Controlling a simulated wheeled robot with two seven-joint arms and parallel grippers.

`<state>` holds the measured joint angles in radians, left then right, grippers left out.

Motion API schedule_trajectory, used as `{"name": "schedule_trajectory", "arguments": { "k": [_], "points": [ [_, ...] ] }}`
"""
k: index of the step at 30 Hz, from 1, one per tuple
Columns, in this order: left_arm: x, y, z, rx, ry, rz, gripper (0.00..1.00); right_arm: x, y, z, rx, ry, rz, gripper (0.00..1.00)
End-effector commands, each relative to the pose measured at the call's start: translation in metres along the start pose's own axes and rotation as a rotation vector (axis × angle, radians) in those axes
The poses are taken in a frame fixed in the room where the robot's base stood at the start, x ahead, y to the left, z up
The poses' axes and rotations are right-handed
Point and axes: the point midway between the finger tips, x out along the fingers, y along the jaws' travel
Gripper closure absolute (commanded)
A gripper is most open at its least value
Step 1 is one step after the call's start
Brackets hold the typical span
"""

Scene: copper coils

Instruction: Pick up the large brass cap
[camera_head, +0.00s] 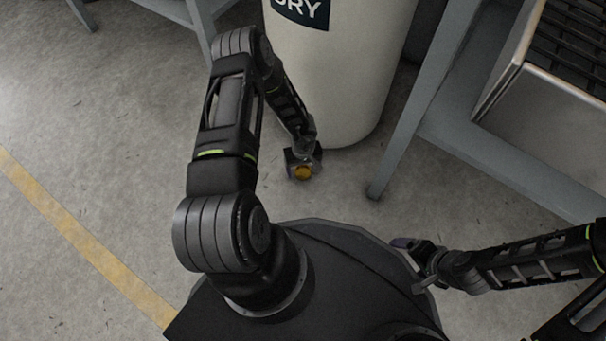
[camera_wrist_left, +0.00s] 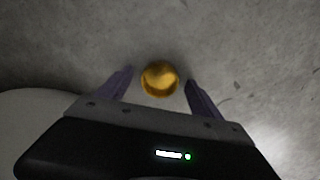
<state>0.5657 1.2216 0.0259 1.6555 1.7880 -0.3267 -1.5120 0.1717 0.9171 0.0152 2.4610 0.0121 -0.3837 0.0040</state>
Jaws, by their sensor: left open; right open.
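The large brass cap (camera_head: 302,172) is a round, golden piece on the grey floor, near the foot of the white drum. In the left wrist view the brass cap (camera_wrist_left: 160,78) shows between the two purple fingers, with a gap on each side. My left gripper (camera_head: 303,168) is open and points down at the cap; its fingers also show in the left wrist view (camera_wrist_left: 160,88). Whether the fingertips reach down beside the cap or stay above it, I cannot tell. My right gripper (camera_head: 408,248) is at the lower right, over my base, away from the cap.
The white drum (camera_head: 345,85) with a dark label stands right behind the cap. A grey-blue bench leg (camera_head: 415,120) and lower shelf (camera_head: 500,160) are on the right, with a metal box (camera_head: 555,120). A yellow line (camera_head: 80,240) crosses the floor on the left. Floor at left is clear.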

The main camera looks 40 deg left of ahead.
Motion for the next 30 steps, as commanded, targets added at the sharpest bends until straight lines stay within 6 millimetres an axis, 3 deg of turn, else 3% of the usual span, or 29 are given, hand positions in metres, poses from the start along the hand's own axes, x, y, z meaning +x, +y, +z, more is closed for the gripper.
{"name": "schedule_trajectory", "arguments": {
  "k": [18,30],
  "points": [
    [0.0011,-0.0002,-0.0004,-0.001,0.001,0.000,0.25,0.0001,0.0001,-0.0001,0.000,0.000,0.000,0.09],
    [0.0011,-0.0002,-0.0004,-0.001,0.001,0.000,0.57,0.0001,0.0002,0.0000,0.000,-0.001,0.000,0.09]
  ]
}}
